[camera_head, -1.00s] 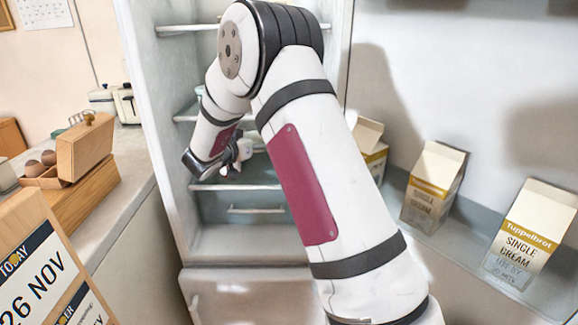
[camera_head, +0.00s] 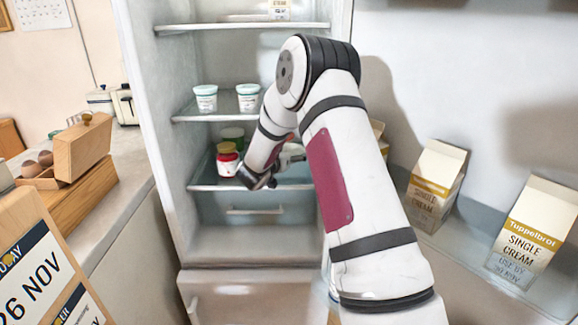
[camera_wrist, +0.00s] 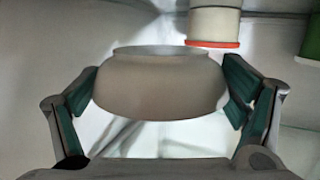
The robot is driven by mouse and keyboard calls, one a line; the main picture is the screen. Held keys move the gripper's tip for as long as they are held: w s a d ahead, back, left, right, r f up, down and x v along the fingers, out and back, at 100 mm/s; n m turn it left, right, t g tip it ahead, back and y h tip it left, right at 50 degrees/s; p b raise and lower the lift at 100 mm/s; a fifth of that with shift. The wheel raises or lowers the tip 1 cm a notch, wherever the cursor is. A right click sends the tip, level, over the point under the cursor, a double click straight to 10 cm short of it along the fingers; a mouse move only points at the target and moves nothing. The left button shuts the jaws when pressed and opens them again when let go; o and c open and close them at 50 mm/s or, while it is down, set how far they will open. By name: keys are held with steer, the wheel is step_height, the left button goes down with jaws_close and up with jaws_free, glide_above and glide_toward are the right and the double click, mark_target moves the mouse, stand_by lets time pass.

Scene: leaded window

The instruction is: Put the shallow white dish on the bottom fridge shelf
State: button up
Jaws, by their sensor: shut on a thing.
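The shallow white dish (camera_wrist: 160,85) shows in the wrist view as a pale rounded bowl. My gripper (camera_wrist: 163,90) is shut on it, with a green-padded finger against each side. My arm hides most of the gripper, and I cannot make out the dish clearly there.
Two white tubs (camera_head: 206,98) (camera_head: 248,98) stand on the shelf above. A drawer (camera_head: 255,212) is below. Cream cartons (camera_head: 436,185) stand at right.

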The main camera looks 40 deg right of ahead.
mark_target(289, 172)
step_height(289, 172, down, 4)
steer(key=shift+f, duration=0.2)
steer(key=shift+d+f, duration=0.2)
steer(key=shift+d, duration=0.05)
steer(key=shift+f+b, duration=0.1)
steer(key=shift+b, duration=0.2)
steer(key=o, duration=1.2)
steer(key=shift+c, duration=0.2)
